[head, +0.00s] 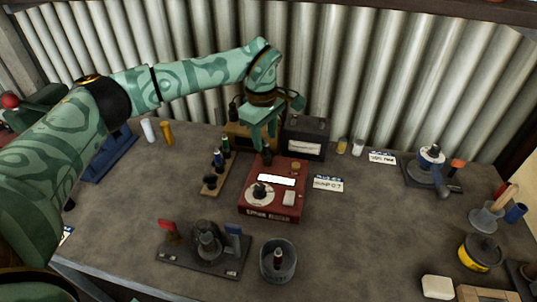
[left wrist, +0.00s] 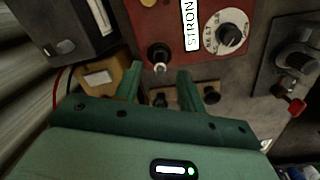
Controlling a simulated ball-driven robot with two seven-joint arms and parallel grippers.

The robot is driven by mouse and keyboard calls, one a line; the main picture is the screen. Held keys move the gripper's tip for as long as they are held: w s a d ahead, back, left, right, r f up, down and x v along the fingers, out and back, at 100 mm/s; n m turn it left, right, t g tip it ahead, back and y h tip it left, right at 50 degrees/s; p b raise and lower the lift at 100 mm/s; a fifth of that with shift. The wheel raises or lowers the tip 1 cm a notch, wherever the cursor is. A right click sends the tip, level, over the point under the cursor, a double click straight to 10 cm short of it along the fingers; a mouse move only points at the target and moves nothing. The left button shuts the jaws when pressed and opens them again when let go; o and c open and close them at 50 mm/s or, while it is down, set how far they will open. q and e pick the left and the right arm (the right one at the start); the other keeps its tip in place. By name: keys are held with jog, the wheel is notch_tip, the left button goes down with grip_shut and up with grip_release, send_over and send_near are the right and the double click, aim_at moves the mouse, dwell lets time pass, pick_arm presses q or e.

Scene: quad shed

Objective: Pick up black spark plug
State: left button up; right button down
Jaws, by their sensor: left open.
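A black spark plug (head: 267,155), as I read it, stands upright at the back left corner of the red tester box (head: 272,208). In the left wrist view this black piece (left wrist: 158,55) has a pale lower end and sits just beyond my fingertips. My left gripper (head: 262,138) points down close above it, open and empty; its two fingers (left wrist: 158,78) are spread in the left wrist view, with the black piece between their lines. I cannot tell whether they touch it. My right gripper is not in view.
A wooden rack (head: 210,189) with several dark, blue and green plugs stands left of the tester. A black box (head: 305,139) stands behind it. A grey cup (head: 278,264) holding a plug and a clamp stand (head: 208,248) are in front.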

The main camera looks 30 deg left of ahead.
aim_at(267, 152)
pick_arm(q)
notch_tip(267, 152, down, 2)
jog(key=shift+w, duration=0.1)
jog(key=shift+f, duration=0.3)
jog(key=shift+c, duration=0.2)
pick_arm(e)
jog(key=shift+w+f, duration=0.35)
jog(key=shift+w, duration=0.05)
pick_arm(q)
grip_shut()
jog(key=shift+r, duration=0.15)
